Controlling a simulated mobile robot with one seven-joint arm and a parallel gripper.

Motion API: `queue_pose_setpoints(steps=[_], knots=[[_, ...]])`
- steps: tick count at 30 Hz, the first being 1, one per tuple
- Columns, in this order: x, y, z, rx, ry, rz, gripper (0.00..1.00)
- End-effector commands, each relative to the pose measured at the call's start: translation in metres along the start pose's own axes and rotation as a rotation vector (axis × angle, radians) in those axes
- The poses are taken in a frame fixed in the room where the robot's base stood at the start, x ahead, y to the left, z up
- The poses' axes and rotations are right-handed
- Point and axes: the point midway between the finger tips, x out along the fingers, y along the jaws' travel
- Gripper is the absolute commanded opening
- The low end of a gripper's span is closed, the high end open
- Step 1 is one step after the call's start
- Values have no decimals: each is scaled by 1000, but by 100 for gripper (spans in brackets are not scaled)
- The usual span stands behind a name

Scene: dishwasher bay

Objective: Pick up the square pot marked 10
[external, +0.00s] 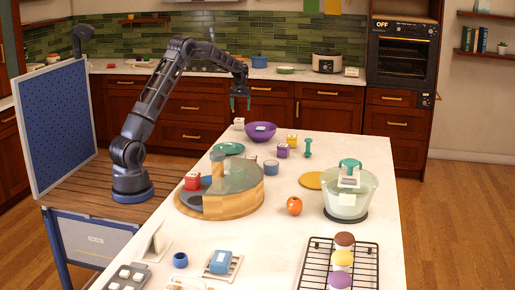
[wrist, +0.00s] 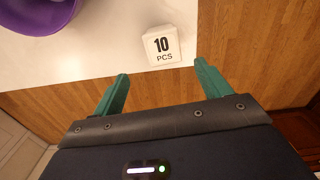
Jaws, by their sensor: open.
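The square pot marked 10 (wrist: 162,46) is small and white, with "10 PCS" on its face in the wrist view. It stands near the edge of the white counter. In the external view a small white pot (external: 239,125), apparently the same one, sits at the counter's far end, left of the purple bowl. My gripper (wrist: 158,68) is open and empty, its green fingers spread, with the pot just beyond the fingertips in the wrist view. In the external view my gripper (external: 240,102) hangs above that far end, apart from the pot.
The purple bowl (external: 260,131) stands close beside the pot. Small purple (external: 283,151) and yellow (external: 292,140) pots and a green dumbbell-shaped thing (external: 308,148) are nearby. A glass-covered wooden turntable (external: 240,196) stands nearer the camera. Wooden floor shows past the counter edge.

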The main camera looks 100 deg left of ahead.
Motion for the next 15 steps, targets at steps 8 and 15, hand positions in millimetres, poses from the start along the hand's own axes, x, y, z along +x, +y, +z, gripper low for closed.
queue_pose_setpoints(steps=[8,15], knots=[[36,0,1,1,-1,-1,76],[51,-3,4,1,-2,-1,76]])
